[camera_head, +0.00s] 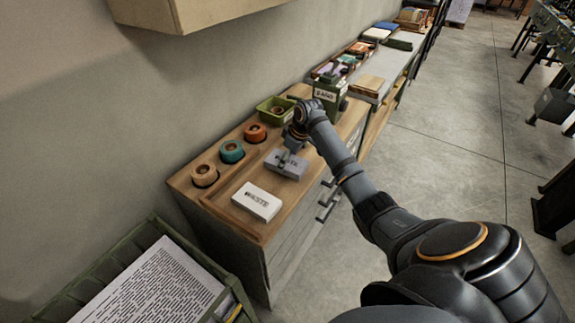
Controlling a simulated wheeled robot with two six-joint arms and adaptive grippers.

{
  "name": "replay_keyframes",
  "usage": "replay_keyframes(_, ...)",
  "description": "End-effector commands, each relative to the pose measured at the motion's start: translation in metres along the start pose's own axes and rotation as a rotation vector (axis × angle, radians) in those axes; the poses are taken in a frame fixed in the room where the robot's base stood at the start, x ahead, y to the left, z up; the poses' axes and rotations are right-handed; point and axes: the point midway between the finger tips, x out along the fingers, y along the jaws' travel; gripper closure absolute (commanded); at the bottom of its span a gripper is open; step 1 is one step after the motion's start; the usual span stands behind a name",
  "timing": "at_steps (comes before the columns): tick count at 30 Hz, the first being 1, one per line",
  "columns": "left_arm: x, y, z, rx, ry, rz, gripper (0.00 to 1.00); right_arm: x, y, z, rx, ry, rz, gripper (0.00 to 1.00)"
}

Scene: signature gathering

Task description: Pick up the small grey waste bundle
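A small grey bundle (293,167), with part of a dark label showing, lies at or just above the wooden tray on the cabinet top. A larger white block marked "WASTE" (257,202) lies in front of it on the tray. My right gripper (284,158) reaches down over the grey bundle, with its fingertips at the bundle's top. The fingers partly cover the bundle, and I cannot tell whether they are closed on it. My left gripper is not in view.
Tape rolls in tan (204,175), teal (231,152) and orange (255,133) stand along the wall side. A green bin (275,109) and a green labelled dispenser (330,94) are behind. A wall cabinet (190,12) overhangs at upper left. A crate with printed paper (150,290) is at lower left.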

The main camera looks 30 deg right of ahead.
Motion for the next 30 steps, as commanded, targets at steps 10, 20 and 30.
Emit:
replay_keyframes(10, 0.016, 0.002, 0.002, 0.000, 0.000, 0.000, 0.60, -0.085, -0.058, 0.030, -0.007, -0.005, 0.007, 0.62)
replay_keyframes(20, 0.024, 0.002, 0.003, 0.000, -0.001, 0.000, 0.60, -0.122, -0.101, 0.056, -0.002, -0.001, 0.004, 0.62)
replay_keyframes(30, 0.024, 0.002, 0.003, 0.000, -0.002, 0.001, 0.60, -0.126, -0.106, 0.058, 0.000, 0.001, -0.001, 0.62)
